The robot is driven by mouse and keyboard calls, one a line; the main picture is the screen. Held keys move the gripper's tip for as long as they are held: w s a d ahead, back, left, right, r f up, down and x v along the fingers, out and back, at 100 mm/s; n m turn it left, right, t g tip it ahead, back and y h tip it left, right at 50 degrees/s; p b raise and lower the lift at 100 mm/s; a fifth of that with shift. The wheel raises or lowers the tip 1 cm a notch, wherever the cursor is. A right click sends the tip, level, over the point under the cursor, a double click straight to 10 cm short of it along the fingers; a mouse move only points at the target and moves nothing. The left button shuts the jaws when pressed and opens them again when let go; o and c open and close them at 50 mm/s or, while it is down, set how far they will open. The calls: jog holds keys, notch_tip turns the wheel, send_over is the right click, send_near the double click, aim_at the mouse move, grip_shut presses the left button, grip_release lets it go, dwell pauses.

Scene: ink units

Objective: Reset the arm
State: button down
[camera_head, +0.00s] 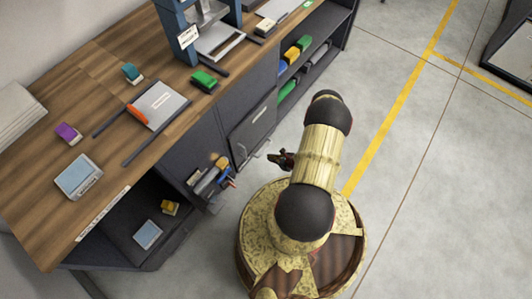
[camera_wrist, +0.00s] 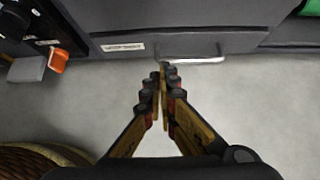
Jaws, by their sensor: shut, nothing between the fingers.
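My arm (camera_head: 318,155) rises from my round base in the head view and is folded above it. My gripper (camera_head: 283,160) shows as a small dark shape to the left of the arm, in front of the grey cabinet. In the wrist view my gripper (camera_wrist: 163,72) points toward the cabinet front, with its fingertips together and nothing between them. The tips appear just below a metal drawer handle (camera_wrist: 195,61); I cannot tell whether they touch it.
The wooden counter (camera_head: 60,200) holds a purple ink unit (camera_head: 68,133), a teal one (camera_head: 132,73), a green one (camera_head: 204,81) and a pale blue pad (camera_head: 79,177). The grey cabinet (camera_head: 253,130) stands close to my gripper. Open floor (camera_head: 430,200) lies to the right.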

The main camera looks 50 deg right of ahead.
jog(key=shift+v, duration=0.85)
jog(key=s+a+r+n+y, duration=0.25)
jog(key=a+r+y, duration=0.2)
jog(key=a, duration=0.65)
jog(key=w+a+r+n+g+y+p, duration=0.15)
jog(key=r+n+g, duration=0.6)
jog(key=r, duration=1.45)
jog(key=a+r+n+g, duration=0.25)
jog(key=r+n, duration=0.95)
jog(key=r, duration=1)
jog(key=s+a+r+n+t+h, duration=0.1)
jog(key=a+r+n, duration=0.3)
jog(key=r, duration=0.7)
jog(key=s+a+r+n+t+h+p, duration=0.1)
jog(key=a+r, duration=0.5)
jog(key=r, duration=0.6)
jog(key=s+a+r+n+t+h, duration=0.3)
jog(key=r+n, duration=0.5)
jog(key=r, duration=0.3)
jog(key=shift+a+r+t+h+p, duration=0.35)
jog(key=shift+a+t+h, duration=0.25)
jog(key=shift+a+h, duration=0.45)
